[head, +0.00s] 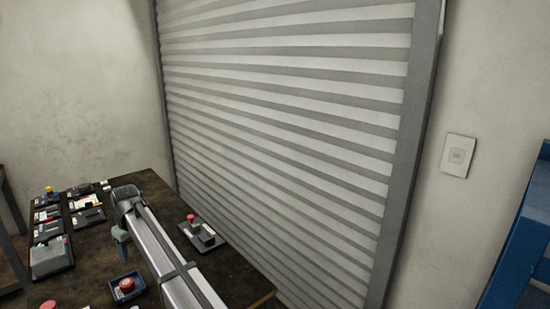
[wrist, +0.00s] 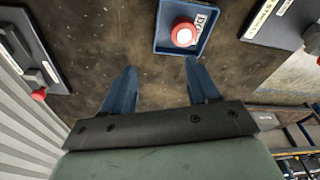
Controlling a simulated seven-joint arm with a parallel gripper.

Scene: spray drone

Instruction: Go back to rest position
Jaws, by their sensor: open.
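My gripper (wrist: 160,90) is open and empty in the wrist view, its two blue fingers spread apart above the dark table. In the head view, my gripper (head: 121,233) is a small blue shape at the far end of my arm, over the table. A blue tray (wrist: 180,47) with a red button (wrist: 183,34) lies just beyond the right fingertip in the wrist view. I cannot tell whether the fingertip touches it. The tray (head: 117,291) and its red button (head: 127,285) also show in the head view, below the gripper.
The dark table (head: 95,245) carries several control panels (head: 52,257) at its left. A panel with a red knob (head: 203,236) sits right of my arm. A shutter (head: 285,120) stands behind the table, and a blue rack (head: 525,245) is at the far right.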

